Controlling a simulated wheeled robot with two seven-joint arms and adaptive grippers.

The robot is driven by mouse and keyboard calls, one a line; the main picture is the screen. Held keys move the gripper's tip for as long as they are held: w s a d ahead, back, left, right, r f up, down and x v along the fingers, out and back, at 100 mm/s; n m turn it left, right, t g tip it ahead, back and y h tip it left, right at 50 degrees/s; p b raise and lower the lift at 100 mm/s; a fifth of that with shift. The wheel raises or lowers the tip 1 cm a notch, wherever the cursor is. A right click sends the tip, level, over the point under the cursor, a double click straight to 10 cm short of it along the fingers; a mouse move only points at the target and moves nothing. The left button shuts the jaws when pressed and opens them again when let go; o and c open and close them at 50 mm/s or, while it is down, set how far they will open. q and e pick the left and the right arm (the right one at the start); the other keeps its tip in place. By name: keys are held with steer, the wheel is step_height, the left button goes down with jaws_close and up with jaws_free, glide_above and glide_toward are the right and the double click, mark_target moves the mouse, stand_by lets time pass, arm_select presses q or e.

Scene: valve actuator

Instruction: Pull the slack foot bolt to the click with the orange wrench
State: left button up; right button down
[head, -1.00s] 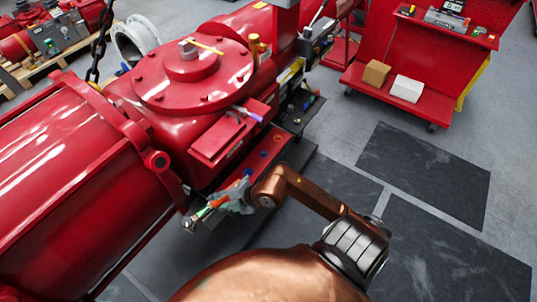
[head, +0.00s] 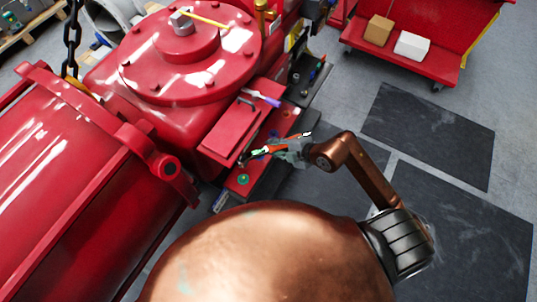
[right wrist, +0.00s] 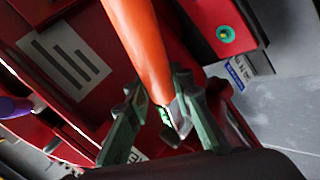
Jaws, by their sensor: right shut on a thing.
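My right gripper (head: 287,149) is shut on the orange wrench (head: 265,150) above the red foot flange of the actuator. In the right wrist view the orange handle (right wrist: 140,40) runs down between the two grey-green fingers (right wrist: 163,118). The wrench's head end points left in the head view, close to the flange; whether it touches a bolt cannot be told. A foot bolt with a green ring (head: 243,180) sits at the flange's near end, apart from the gripper. A teal-ringed round fitting (right wrist: 225,34) shows in the right wrist view. My left gripper is not in view.
The red actuator housing with its round cover (head: 150,70) and the large red cylinder (head: 60,190) fill the left. A purple-handled tool (head: 262,97) lies by the red box (head: 232,130). A red cart (head: 430,60) stands at the back right. Dark floor mats (head: 430,135) are clear.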

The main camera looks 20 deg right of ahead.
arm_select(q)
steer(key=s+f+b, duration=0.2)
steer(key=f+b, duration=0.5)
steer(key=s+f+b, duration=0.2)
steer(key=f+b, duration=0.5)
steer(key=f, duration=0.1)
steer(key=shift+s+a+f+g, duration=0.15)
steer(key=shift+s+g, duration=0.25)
arm_select(e)
steer(key=w+f, duration=0.3)
steer(key=f, duration=0.5)
steer(key=w+f+n+y, duration=0.1)
steer(key=w+f, duration=0.2)
steer(key=f, duration=0.6)
steer(key=shift+a+f+g, duration=0.3)
steer(key=shift+a, duration=0.05)
steer(key=shift+r, duration=0.1)
arm_select(q)
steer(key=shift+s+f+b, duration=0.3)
steer(key=shift+b, duration=0.15)
arm_select(e)
steer(key=shift+f, duration=2.5)
arm_select(q)
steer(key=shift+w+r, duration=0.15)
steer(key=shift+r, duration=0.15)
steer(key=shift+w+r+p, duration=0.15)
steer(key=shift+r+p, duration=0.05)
steer(key=shift+p, duration=0.3)
